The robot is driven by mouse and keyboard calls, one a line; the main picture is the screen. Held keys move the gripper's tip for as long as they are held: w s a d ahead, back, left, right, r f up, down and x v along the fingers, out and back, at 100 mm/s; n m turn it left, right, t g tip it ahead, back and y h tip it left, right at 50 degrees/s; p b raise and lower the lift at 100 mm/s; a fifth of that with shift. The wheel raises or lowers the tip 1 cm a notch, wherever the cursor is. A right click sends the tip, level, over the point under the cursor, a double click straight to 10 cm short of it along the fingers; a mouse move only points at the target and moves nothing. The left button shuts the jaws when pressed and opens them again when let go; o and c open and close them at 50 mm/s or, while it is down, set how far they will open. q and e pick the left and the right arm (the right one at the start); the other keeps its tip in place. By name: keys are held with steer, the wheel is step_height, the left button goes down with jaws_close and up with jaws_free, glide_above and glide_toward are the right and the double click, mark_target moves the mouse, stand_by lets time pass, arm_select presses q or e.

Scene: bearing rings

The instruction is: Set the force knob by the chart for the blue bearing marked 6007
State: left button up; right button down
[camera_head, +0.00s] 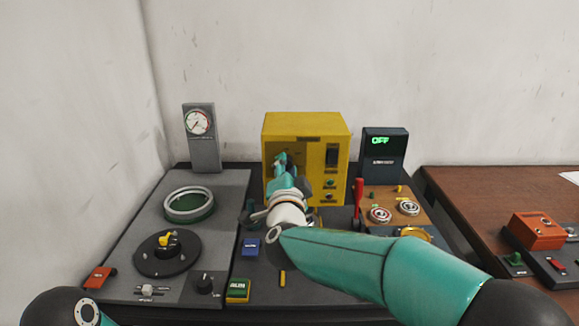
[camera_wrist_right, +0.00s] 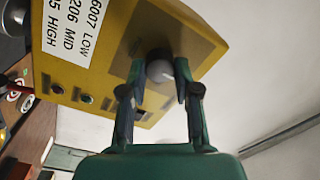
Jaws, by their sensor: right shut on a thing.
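The yellow control box (camera_head: 306,128) stands at the back centre, and its front fills the upper left of the wrist view (camera_wrist_right: 112,35). My right gripper (camera_head: 280,160) reaches its front; in the wrist view my right gripper (camera_wrist_right: 160,85) has its two fingers on either side of the force knob (camera_wrist_right: 160,70), shut on it. The knob has a dark rim and a pale round face. I cannot make out a blue bearing marked 6007. My left gripper is out of view.
A grey bench (camera_head: 222,190) on the left carries a green-floored ring (camera_head: 188,204) and a black turntable (camera_head: 167,254). A blue box (camera_head: 251,247) and green box (camera_head: 238,290) lie near the front. A red lever (camera_head: 358,198) stands right of my forearm. A display (camera_head: 384,142) reads OFF.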

steer(key=shift+a+f+n, duration=0.2)
steer(key=shift+f+n, duration=0.1)
steer(key=shift+f, duration=0.15)
steer(key=c, duration=0.8)
jaws_free()
steer(key=shift+r, duration=0.1)
steer(key=shift+d+r, duration=0.1)
steer(key=shift+s, duration=0.15)
steer(key=s, duration=1.1)
steer(key=shift+s+d+f, duration=0.15)
steer(key=shift+s+f, duration=0.1)
steer(key=shift+s, duration=0.1)
